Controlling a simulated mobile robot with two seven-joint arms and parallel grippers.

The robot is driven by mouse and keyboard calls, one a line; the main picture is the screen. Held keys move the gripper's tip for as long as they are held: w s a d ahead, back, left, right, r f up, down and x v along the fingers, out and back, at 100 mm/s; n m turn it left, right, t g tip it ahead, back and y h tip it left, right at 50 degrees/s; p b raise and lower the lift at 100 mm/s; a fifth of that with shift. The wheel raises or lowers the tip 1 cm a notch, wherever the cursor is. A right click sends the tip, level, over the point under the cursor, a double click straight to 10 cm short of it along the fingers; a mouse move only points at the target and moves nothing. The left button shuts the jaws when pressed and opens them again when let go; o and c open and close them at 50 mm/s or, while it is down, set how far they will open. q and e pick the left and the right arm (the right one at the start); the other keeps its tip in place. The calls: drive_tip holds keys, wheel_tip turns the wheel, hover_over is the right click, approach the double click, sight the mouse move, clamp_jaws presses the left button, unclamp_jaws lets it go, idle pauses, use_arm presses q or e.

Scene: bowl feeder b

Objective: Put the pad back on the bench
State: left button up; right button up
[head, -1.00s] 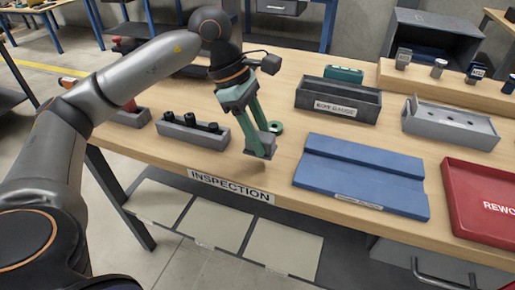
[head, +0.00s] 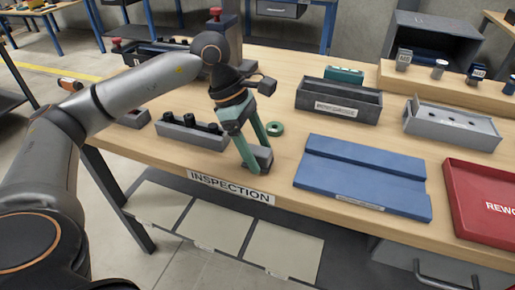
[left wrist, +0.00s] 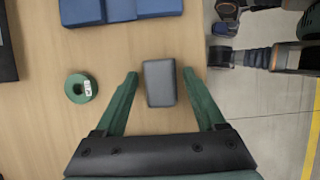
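The pad, a small dark grey block (head: 264,156), appears to rest on the wooden bench (head: 290,205) near its front edge, above the INSPECTION label. It also shows in the left wrist view (left wrist: 159,83). My left gripper (head: 260,158) has its green fingers spread, one on each side of the pad. In the left wrist view the gripper (left wrist: 160,75) shows a gap between each finger and the pad. I cannot make out my right gripper in either view.
A green ring (head: 274,129) lies just behind the pad. A blue stepped block (head: 360,175) and a red REWORK tray (head: 480,200) are to the right. A grey rack with black pegs (head: 190,132) is to the left. A dark gauge box (head: 338,100) stands behind.

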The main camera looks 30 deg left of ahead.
use_arm(q)
drive_tip(key=shift+r, duration=0.4)
drive_tip(key=p+v, duration=0.2)
drive_tip(key=v, duration=0.9)
drive_tip(key=shift+a+r, duration=0.2)
drive_tip(key=shift+a, duration=0.05)
drive_tip(key=shift+s, duration=0.1)
